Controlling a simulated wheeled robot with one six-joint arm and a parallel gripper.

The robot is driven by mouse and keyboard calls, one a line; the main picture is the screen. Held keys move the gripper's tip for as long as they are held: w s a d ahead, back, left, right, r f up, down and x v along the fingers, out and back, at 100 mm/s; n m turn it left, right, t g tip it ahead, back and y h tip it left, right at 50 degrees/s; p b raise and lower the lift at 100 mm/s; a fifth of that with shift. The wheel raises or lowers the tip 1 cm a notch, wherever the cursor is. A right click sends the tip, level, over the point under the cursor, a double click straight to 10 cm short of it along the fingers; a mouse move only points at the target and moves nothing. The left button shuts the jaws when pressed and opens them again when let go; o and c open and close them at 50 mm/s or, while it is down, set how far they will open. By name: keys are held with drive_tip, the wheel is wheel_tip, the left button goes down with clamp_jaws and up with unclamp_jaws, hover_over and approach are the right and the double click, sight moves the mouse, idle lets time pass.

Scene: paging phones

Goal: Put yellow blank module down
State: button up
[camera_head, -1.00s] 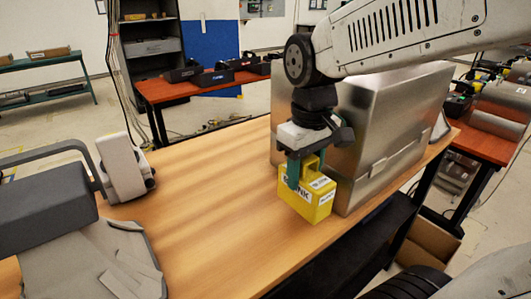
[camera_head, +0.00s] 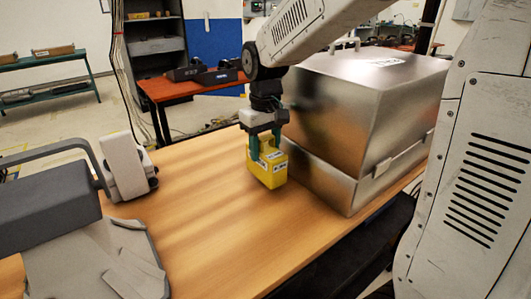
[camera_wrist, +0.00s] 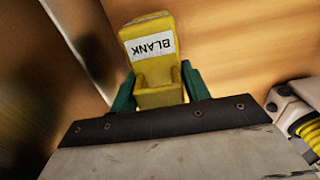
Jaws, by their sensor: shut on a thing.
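The yellow blank module (camera_head: 267,170) is a yellow block with white labels. My gripper (camera_head: 266,147) is shut on it, with green fingers on either side of its top part. The module hangs upright over the wooden table (camera_head: 215,225), left of the metal box. I cannot tell whether its underside touches the table. In the wrist view the module (camera_wrist: 155,75) shows a label reading BLANK, upside down, between the green fingers (camera_wrist: 160,90).
A large closed metal box (camera_head: 360,120) stands on the table right of the module. A white-grey device (camera_head: 126,168) stands at the table's left. A grey machine (camera_head: 60,215) fills the left front. Open table surface lies in front of the module.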

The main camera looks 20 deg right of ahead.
drive_tip(key=shift+f, duration=0.95)
drive_tip(key=o, duration=1.1)
drive_tip(key=shift+f, duration=0.15)
